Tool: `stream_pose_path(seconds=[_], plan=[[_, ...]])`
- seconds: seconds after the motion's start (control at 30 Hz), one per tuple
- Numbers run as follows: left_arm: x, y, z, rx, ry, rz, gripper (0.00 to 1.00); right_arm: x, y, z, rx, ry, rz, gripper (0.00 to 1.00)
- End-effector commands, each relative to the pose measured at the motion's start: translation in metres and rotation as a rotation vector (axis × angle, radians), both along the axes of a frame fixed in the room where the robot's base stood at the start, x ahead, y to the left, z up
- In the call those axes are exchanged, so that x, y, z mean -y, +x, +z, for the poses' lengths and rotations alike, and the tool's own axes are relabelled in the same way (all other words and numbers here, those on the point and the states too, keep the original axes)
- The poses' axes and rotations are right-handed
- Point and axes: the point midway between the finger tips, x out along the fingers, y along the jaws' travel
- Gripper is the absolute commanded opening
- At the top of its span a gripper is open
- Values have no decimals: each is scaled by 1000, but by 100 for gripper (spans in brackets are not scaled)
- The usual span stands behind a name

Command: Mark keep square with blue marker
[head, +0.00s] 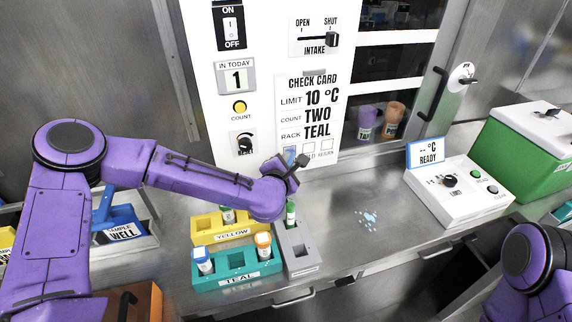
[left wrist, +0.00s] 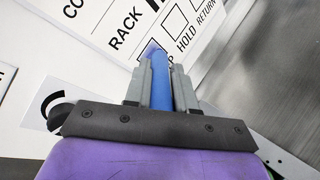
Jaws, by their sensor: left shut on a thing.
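The check card (head: 307,115) is on the white panel, with a row of squares along its bottom. In the left wrist view its HOLD and RETURN squares (left wrist: 175,22) are empty. My left gripper (head: 294,166) is at the card's lower left, shut on the blue marker (left wrist: 162,84). The marker's tip end is at the leftmost square, the keep square (left wrist: 151,46). Blue shows inside that square around the tip. The gripper and marker hide most of its label; I cannot tell if the tip touches the card. My right gripper is out of view.
Below the left arm stand a yellow rack (head: 222,237), a teal rack (head: 237,282) and a grey rack (head: 309,268) with capped vials. A wet patch (head: 367,218) lies on the steel counter. A white control box (head: 452,205) and green box (head: 530,150) stand right.

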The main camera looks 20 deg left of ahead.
Motion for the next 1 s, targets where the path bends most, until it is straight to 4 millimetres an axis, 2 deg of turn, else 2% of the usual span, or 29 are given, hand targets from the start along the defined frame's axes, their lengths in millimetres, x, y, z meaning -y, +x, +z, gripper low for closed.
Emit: stream_pose_path(seconds=[0.27, 0.63, 1.0], plan=[[-20, -11, 1, 0, -1, 4, 0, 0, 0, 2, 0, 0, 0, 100], [1, 1, 0, 1, 1, 2, 0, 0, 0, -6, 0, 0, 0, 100], [-20, -11, 1, 0, -1, 3, 0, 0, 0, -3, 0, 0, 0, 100]])
